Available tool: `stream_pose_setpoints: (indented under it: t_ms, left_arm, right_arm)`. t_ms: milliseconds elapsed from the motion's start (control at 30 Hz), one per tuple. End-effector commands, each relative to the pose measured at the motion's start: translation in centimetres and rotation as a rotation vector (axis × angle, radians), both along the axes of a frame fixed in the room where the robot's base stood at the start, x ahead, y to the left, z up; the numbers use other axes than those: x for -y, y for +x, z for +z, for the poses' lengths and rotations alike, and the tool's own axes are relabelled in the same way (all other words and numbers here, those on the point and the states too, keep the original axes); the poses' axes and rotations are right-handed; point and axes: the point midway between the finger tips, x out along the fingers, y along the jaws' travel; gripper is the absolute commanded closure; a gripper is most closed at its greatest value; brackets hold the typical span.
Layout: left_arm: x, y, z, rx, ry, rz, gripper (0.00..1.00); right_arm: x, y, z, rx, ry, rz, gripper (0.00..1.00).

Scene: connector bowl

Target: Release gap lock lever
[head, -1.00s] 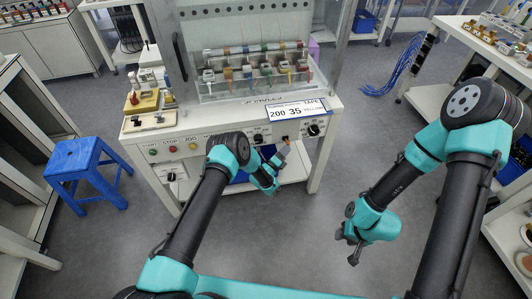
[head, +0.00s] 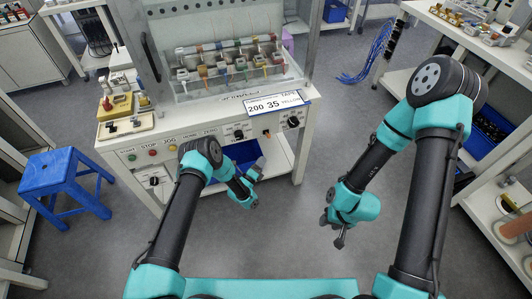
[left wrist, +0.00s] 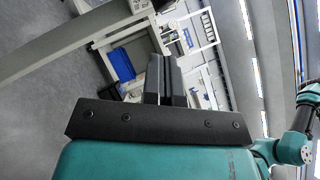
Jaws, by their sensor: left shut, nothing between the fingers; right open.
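The white machine's front panel (head: 200,143) faces me in the head view. A small orange-tipped piece (head: 268,134) sticks out on it between two black knobs; it may be the gap lock lever, but it is too small to be sure. My left gripper (head: 261,164) is in front of and just below the panel, apart from that piece. Its two dark fingers (left wrist: 165,80) are together and empty in the left wrist view. My right gripper (head: 332,231) hangs over open floor, right of the machine, open and empty.
Black knobs (head: 293,122) and a lower switch (head: 154,182) sit on the machine. A label sign (head: 272,104) and clear tray (head: 235,82) are above the panel. A blue stool (head: 62,176) stands left. Shelving (head: 500,190) is at the right. The floor between is free.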

Motion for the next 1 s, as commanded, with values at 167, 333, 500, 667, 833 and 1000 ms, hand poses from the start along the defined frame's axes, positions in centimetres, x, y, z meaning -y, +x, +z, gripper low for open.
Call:
stream_pose_setpoints:
  t_ms: [167, 333, 500, 667, 833, 1000]
  left_arm:
    - [-1.9, -2.2, -1.2, -0.002, 0.001, 0.001, 1.00]
    - [-2.7, -3.2, -1.7, 0.001, 0.000, 0.000, 1.00]
    - [-2.8, -3.4, -1.7, 0.001, 0.000, 0.000, 1.00]
    - [-2.8, -3.4, -1.7, 0.001, 0.000, 0.000, 1.00]
    - [-2.8, -3.4, -1.7, 0.001, 0.000, 0.000, 1.00]
    - [-3.0, -3.2, -1.6, -0.049, -0.013, -0.009, 1.00]
  right_arm:
    - [0.0, 0.0, 0.0, 0.000, 0.000, 0.000, 0.57]
    - [0.0, 0.0, 0.0, 0.000, 0.000, 0.000, 0.57]
    - [0.0, 0.0, 0.0, 0.000, 0.000, 0.000, 0.57]
    - [0.0, 0.0, 0.0, 0.000, 0.000, 0.000, 0.57]
    - [0.0, 0.0, 0.0, 0.000, 0.000, 0.000, 0.57]
    - [0.0, 0.0, 0.0, 0.000, 0.000, 0.000, 0.57]
